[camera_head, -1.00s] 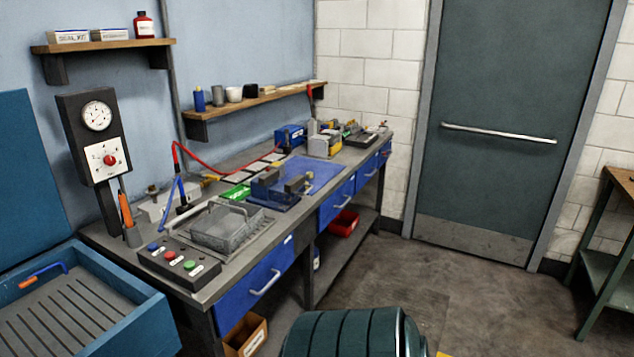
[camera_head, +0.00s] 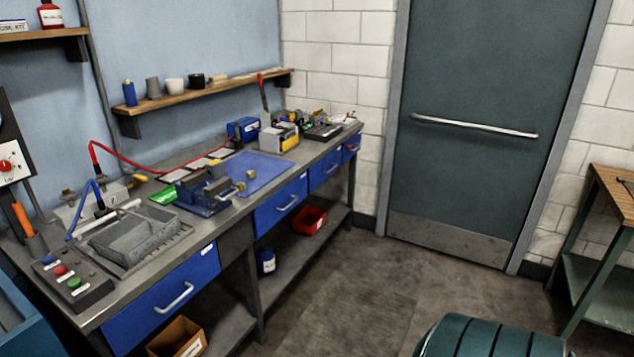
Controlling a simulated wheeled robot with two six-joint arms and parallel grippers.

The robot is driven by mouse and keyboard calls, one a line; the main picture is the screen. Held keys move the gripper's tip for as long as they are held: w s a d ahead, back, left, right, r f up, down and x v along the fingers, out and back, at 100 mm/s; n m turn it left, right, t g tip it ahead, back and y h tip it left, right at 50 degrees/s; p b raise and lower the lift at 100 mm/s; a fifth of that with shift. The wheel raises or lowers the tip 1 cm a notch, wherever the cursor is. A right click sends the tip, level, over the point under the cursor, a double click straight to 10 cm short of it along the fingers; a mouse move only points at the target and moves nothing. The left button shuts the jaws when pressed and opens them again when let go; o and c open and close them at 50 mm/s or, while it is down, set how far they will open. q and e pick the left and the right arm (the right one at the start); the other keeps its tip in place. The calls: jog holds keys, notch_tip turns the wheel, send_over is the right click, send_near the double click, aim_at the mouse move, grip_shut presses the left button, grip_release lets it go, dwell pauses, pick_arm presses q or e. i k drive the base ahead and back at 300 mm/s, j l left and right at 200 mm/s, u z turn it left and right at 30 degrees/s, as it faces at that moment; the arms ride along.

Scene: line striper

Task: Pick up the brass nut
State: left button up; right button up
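Two small brass-coloured pieces sit by the blue mat (camera_head: 272,170) on the workbench. One brass piece (camera_head: 251,174) lies on the mat and the other (camera_head: 240,185) is just in front of it, near the blue vise-like fixture (camera_head: 205,193). They are too small to tell which is the brass nut. Neither of my grippers shows in the head view.
A green ribbed rounded object (camera_head: 490,338) stands on the floor at the bottom right. The floor (camera_head: 350,290) between it and the bench is clear.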

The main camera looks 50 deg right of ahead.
aim_at(240, 185)
jog(key=z, duration=1.2)
jog(key=i+l+u, duration=0.15)
jog(key=u, duration=0.3)
jog(key=i+l+u, duration=0.15)
jog(key=u, duration=0.3)
jog(key=l, duration=0.1)
